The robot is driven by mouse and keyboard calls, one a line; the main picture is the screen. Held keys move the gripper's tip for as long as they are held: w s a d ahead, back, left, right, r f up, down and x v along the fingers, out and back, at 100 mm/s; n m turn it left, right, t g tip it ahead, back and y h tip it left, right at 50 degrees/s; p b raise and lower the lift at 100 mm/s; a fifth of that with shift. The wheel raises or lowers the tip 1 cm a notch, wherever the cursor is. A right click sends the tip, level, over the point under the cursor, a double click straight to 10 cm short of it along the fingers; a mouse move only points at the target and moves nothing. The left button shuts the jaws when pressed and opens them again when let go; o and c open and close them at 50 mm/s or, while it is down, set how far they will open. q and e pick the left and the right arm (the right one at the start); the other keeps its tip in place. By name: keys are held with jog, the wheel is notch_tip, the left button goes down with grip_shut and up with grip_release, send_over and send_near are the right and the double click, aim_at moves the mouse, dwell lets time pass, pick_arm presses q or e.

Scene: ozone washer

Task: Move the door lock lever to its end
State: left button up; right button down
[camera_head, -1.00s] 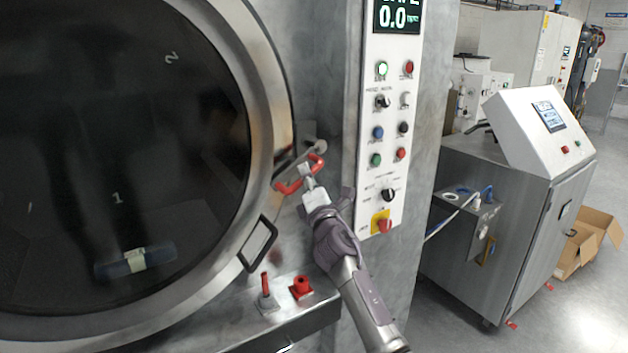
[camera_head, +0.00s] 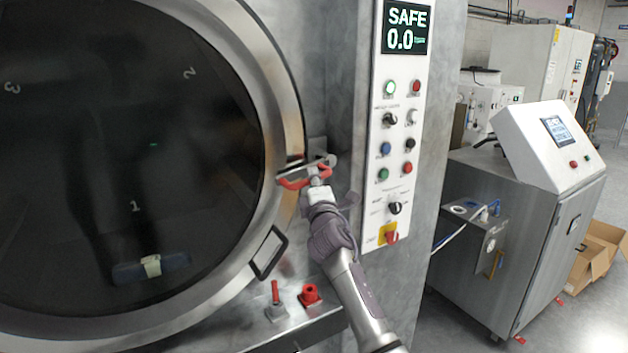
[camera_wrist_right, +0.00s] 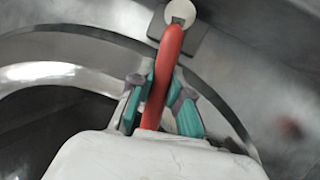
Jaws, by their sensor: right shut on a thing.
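The door lock lever is a red handle (camera_head: 292,183) at the right edge of the round washer door (camera_head: 262,60), below a pale round pivot knob. My right gripper (camera_head: 319,180) is at the lever in the head view. In the right wrist view, the red lever (camera_wrist_right: 166,62) runs from the pale round pivot (camera_wrist_right: 180,13) down between the teal-padded fingers of my right gripper (camera_wrist_right: 162,105), which are shut on it. The lever's lower end is hidden behind the white gripper body. My left gripper is not in view.
A black door handle (camera_head: 269,253) sits below the lever on the door rim. A red lever (camera_head: 275,292) and a red knob (camera_head: 310,294) stand on a ledge below. The control panel (camera_head: 396,140) with buttons and a SAFE display is close on the right.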

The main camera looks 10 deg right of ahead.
jog(key=shift+r, duration=0.1)
jog(key=c, duration=1.1)
grip_release()
jog(key=v, duration=1.2)
